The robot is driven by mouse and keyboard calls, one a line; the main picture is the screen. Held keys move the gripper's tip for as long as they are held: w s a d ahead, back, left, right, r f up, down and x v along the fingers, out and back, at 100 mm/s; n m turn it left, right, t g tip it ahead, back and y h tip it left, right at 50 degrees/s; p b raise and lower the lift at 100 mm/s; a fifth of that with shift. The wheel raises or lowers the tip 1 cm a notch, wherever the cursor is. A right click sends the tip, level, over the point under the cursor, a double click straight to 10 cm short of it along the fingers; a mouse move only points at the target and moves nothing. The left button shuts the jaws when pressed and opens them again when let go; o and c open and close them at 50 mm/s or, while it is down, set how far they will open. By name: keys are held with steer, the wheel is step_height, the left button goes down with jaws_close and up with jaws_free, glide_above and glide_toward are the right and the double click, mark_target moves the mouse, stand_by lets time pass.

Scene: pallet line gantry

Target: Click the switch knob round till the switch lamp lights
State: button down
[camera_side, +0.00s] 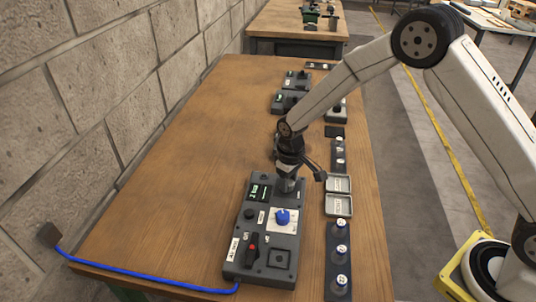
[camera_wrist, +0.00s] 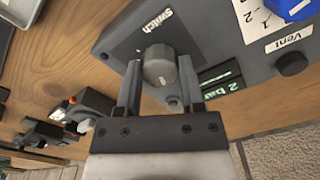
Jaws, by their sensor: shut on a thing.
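The grey switch knob (camera_wrist: 160,68) sits on a dark grey control box, beside the printed word "Switch". My gripper (camera_wrist: 159,84) has one finger on each side of the knob and is shut on it. A pale mark shows on the knob's face. In the side view my gripper (camera_side: 288,185) points down at the far right part of the control box (camera_side: 235,262) and hides the knob. A small round fitting (camera_wrist: 173,103) beside the knob looks unlit; I cannot tell whether it is the switch lamp.
The box also carries a blue knob (camera_side: 283,217) on a white plate, a green-lit display (camera_side: 260,192) and a red-tipped lever (camera_side: 252,248). Small trays (camera_side: 339,205) and a dark strip of bottles (camera_side: 339,260) stand right. The table (camera_side: 190,185) is clear left of the box.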

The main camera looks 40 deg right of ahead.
steer(key=shift+m, duration=1.1)
steer(key=shift+c, duration=1.1)
jaws_free()
steer(key=shift+r, duration=0.1)
steer(key=shift+r, duration=3.8)
